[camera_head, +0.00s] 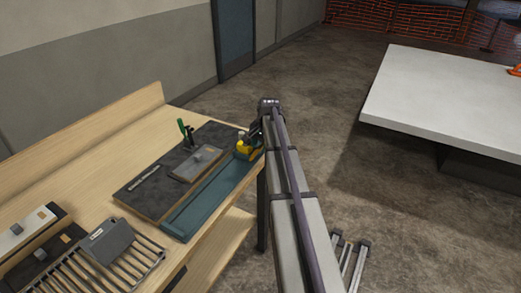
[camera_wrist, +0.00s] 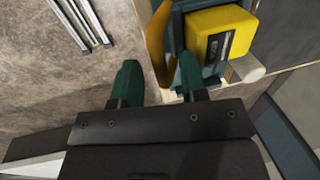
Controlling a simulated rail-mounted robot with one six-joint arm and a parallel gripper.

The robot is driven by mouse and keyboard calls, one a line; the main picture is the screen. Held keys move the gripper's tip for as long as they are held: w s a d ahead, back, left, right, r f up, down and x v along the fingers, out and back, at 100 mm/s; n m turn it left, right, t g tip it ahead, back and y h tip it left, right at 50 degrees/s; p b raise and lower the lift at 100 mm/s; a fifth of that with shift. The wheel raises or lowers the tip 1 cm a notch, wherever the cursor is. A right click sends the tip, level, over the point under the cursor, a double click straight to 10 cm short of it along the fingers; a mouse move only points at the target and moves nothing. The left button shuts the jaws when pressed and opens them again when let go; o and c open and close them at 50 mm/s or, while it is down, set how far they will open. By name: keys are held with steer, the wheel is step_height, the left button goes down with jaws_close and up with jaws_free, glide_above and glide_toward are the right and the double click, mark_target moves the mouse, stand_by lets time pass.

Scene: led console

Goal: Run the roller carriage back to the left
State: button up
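The yellow roller carriage (camera_head: 243,147) sits at the far right end of a long teal track (camera_head: 205,202) along the table's front edge. In the wrist view its yellow block (camera_wrist: 222,34) with a dark label is at upper right. An orange-yellow upright plate (camera_wrist: 160,42) stands beside the block. My gripper (camera_wrist: 158,78) has its two green fingers apart, one on each side of the plate's lower end. A gap shows between the left finger and the plate; contact at the right finger is unclear. In the head view my arm partly hides the gripper beside the carriage.
A dark board (camera_head: 150,190) behind the track holds a grey plate (camera_head: 197,163) and a green-handled tool (camera_head: 185,132). A slatted rack (camera_head: 112,262) with a grey block stands at the table's near left. A white table (camera_head: 450,95) is at right, with open floor between.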

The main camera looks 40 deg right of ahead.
steer(key=shift+c, duration=0.3)
jaws_close()
steer(key=shift+a, duration=0.1)
